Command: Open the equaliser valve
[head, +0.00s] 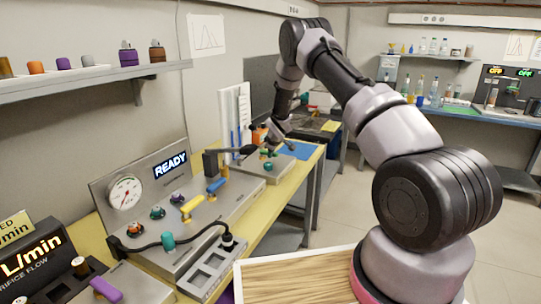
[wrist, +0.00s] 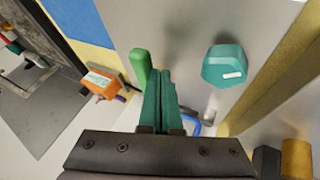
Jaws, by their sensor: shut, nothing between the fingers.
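My gripper (wrist: 160,78) is shut and empty, its teal fingers together in the wrist view. A green bar-like handle (wrist: 141,66) stands right beside the fingers on their left; I cannot tell whether they touch. A teal knob (wrist: 228,66) with a white mark sits to the right on the grey panel, apart from the fingers. No label shows which part is the equaliser valve. In the head view my arm reaches to the far grey unit (head: 272,172), and the fingertips are too small to make out.
The nearer panel carries a READY display (head: 171,163), a dial gauge (head: 125,192), a yellow lever (head: 192,208) and a blue lever (head: 216,185). An orange part (wrist: 101,82) lies left of the fingers, and a blue mat (wrist: 82,20) beyond.

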